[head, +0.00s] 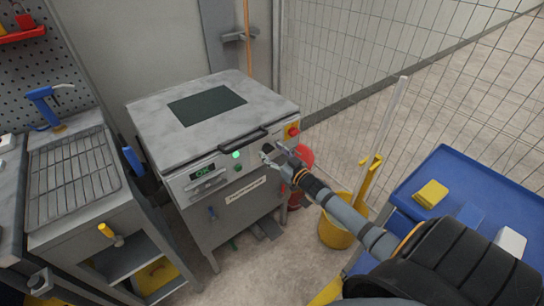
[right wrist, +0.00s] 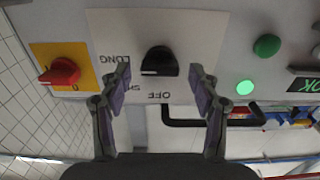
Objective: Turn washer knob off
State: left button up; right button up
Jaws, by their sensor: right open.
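The washer knob (right wrist: 160,62) is black, on a pale panel, between upside-down labels; I read LONG and OFF, and a finger partly covers a third. A white mark on the knob lies towards the LONG side, left in the right wrist view. My right gripper (right wrist: 160,92) is open, its fingers at either side of the knob and apart from it. In the head view my right gripper (head: 275,157) is at the front panel of the grey washer (head: 150,140) and hides the knob. A grey part at the lower left edge may be my left gripper (head: 40,282); its jaws are unclear.
A red switch on a yellow plate (right wrist: 60,72), a green button (right wrist: 267,45) and a lit green lamp (right wrist: 245,88) flank the knob. A dark handle (head: 243,138) sticks out above the panel. A yellow bucket (head: 337,233) and blue cart (head: 470,200) stand right.

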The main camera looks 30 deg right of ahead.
jog(key=shift+w, duration=0.35)
jog(key=shift+c, duration=0.2)
jog(key=c, duration=1.1)
